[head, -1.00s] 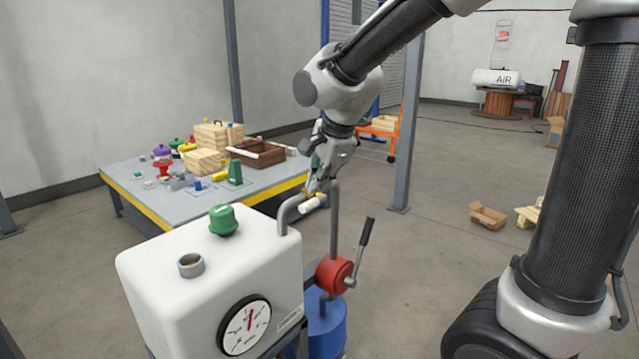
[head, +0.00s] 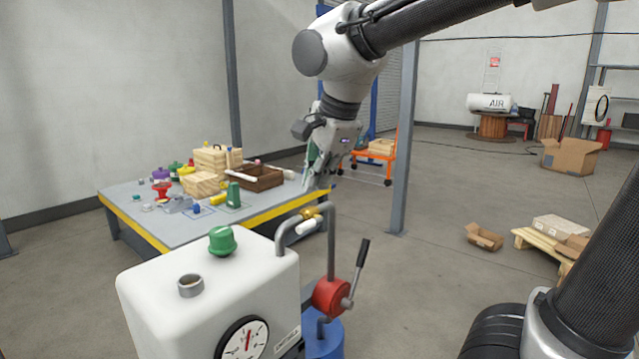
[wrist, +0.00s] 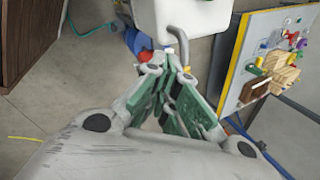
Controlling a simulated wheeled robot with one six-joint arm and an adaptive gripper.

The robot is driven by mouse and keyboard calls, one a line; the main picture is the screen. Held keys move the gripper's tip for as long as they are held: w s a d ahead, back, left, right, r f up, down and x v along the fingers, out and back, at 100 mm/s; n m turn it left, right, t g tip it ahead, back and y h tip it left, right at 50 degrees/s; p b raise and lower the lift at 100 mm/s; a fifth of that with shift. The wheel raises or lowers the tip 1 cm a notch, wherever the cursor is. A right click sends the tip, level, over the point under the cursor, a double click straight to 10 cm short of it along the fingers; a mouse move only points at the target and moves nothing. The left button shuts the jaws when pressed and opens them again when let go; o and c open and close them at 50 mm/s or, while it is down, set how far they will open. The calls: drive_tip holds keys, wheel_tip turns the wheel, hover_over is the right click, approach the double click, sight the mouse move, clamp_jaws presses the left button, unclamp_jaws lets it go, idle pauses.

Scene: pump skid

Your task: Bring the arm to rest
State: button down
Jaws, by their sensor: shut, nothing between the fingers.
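My gripper (head: 319,184) hangs from my raised arm, fingers pointing down, above and behind the pump skid's pipe in the head view. In the wrist view my gripper (wrist: 172,72) has its fingertips together with nothing between them. The pump skid has a white tank (head: 180,290) with a green cap (head: 222,240), an open filler neck (head: 190,285) and a gauge (head: 243,340). A bent grey pipe (head: 283,235) with a brass fitting (head: 311,215) and white piece (head: 307,227) lies below my gripper, apart from it. A red pump (head: 329,297) with a lever (head: 357,270) stands beside the tank.
A grey table (head: 150,222) with a yellow edge holds a wooden tray (head: 257,178), wooden blocks and several small parts. A grey post (head: 404,140) stands right of my gripper.

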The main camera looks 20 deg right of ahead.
idle(0.3)
drive_tip(key=s+d+f+n+h, duration=0.1)
drive_tip(key=s+d+f+n, duration=0.2)
drive_tip(key=s+d+n, duration=0.4)
drive_tip(key=s+d+f+n, duration=0.3)
drive_tip(key=s+d+n, duration=0.5)
drive_tip(key=d, duration=0.5)
drive_tip(key=shift+s+d+f+n+h, duration=0.3)
drive_tip(key=shift+f+h, duration=0.05)
drive_tip(key=shift+h, duration=0.05)
